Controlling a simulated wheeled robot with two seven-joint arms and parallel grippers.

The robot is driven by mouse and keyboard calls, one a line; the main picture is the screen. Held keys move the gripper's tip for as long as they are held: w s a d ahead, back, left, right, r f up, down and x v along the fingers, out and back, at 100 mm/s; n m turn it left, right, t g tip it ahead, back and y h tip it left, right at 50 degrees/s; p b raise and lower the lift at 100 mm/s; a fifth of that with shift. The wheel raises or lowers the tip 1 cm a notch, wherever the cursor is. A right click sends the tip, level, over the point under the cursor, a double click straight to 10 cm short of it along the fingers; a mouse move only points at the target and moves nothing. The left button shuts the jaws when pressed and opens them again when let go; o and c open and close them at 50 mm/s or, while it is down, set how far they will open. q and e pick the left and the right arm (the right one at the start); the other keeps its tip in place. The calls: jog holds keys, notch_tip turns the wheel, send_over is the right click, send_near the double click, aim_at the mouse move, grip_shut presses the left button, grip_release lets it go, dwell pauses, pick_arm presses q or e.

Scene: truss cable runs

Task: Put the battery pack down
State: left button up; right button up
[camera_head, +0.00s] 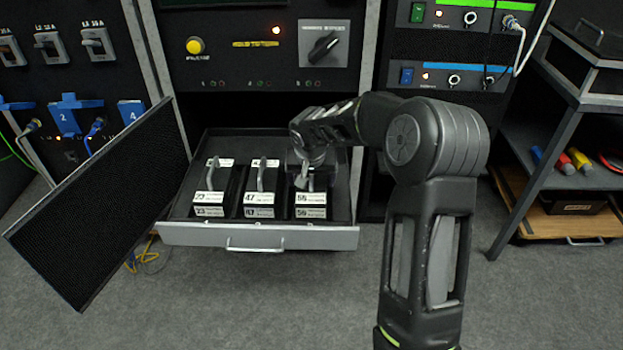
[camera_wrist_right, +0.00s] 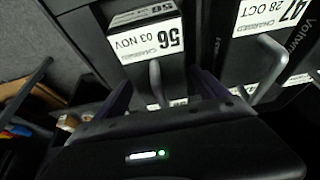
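Three dark battery packs with grey handles and white labels stand side by side in the open drawer (camera_head: 330,238): pack 23 (camera_head: 209,205), pack 47 (camera_head: 260,205) and pack 56 (camera_head: 311,206). My right gripper (camera_head: 303,172) is down at the handle of pack 56. In the right wrist view, pack 56 (camera_wrist_right: 148,40) shows its label, dated 03 NOV, and its handle (camera_wrist_right: 156,78) stands between my two fingers (camera_wrist_right: 164,90), with gaps on both sides. The fingers look open. The lower handle is hidden by the gripper body. My left gripper is not in view.
A mesh door (camera_head: 100,205) hangs open left of the drawer. A panel with a yellow button (camera_head: 195,45) and rotary switch (camera_head: 325,46) is above it. A cart (camera_head: 570,140) with coloured cylinders stands right. The floor in front is clear.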

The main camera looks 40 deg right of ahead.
jog(key=shift+o, duration=0.9)
jog(key=shift+r, duration=0.1)
jog(key=shift+r, duration=0.2)
jog(key=p+v, duration=0.2)
jog(key=v, duration=0.9)
jog(key=shift+s+a+r, duration=0.15)
jog(key=shift+a+r, duration=0.05)
jog(key=shift+r, duration=0.1)
dwell(0.3)
